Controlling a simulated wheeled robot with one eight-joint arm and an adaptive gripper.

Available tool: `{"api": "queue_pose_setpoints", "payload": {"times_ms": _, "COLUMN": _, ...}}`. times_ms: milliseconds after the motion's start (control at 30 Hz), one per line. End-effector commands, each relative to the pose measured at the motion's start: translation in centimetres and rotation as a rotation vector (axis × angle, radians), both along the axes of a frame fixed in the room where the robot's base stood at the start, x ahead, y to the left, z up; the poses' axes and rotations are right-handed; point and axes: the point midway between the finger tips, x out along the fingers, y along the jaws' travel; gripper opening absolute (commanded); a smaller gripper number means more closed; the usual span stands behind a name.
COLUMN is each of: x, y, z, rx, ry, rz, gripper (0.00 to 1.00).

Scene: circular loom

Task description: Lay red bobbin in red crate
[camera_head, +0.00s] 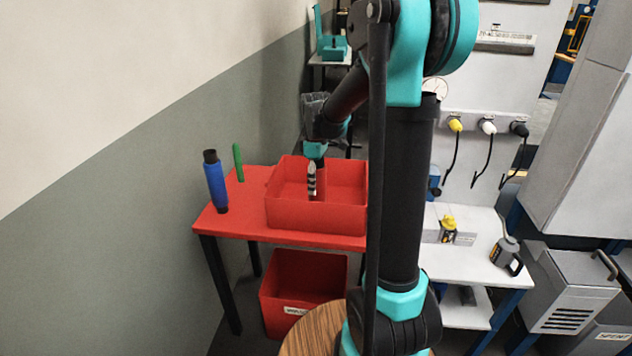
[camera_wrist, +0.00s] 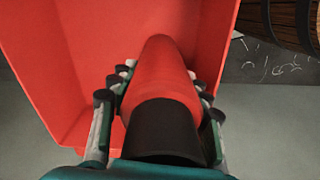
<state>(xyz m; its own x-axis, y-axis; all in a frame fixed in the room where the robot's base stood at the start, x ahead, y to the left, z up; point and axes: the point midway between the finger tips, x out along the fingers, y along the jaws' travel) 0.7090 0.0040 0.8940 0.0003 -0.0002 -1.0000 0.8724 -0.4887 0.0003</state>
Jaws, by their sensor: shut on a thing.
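My gripper (camera_head: 312,192) is shut on the red bobbin (camera_wrist: 160,75), which has a black end. The bobbin lies between the two linked fingers (camera_wrist: 158,110) in the wrist view, its red end pointing away. In the head view my gripper points down at the crate's opening. In the wrist view the red crate wall (camera_wrist: 75,40) is behind and left of the bobbin. I cannot tell whether the bobbin touches the crate. The bobbin is not discernible in the head view.
A blue bobbin (camera_head: 215,182) and a green rod (camera_head: 238,162) stand on the red table (camera_head: 240,228), left of the crate. A labelled red bin (camera_head: 300,290) sits below. A wooden round top (camera_head: 305,335) is in front. A white bench (camera_head: 465,262) stands at right.

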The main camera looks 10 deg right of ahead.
Motion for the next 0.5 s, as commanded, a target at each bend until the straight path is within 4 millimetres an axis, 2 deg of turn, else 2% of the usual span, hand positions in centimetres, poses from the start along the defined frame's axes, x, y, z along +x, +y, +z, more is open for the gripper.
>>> {"api": "queue_pose_setpoints", "payload": {"times_ms": 33, "x": 0.01, "y": 0.0, "z": -0.15, "rx": 0.0, "ry": 0.0, "rz": 0.0, "gripper": 0.0}}
{"api": "queue_pose_setpoints", "payload": {"times_ms": 67, "x": 0.0, "y": 0.0, "z": -0.11, "rx": 0.0, "ry": 0.0, "rz": 0.0, "gripper": 0.52}}
{"api": "queue_pose_setpoints", "payload": {"times_ms": 100, "x": 0.01, "y": 0.0, "z": -0.1, "rx": 0.0, "ry": 0.0, "rz": 0.0, "gripper": 0.57}}
{"api": "queue_pose_setpoints", "payload": {"times_ms": 200, "x": 0.01, "y": 0.0, "z": -0.1, "rx": 0.0, "ry": 0.0, "rz": 0.0, "gripper": 0.69}}
{"api": "queue_pose_setpoints", "payload": {"times_ms": 500, "x": 0.01, "y": 0.0, "z": -0.02, "rx": 0.0, "ry": 0.0, "rz": 0.0, "gripper": 0.69}}
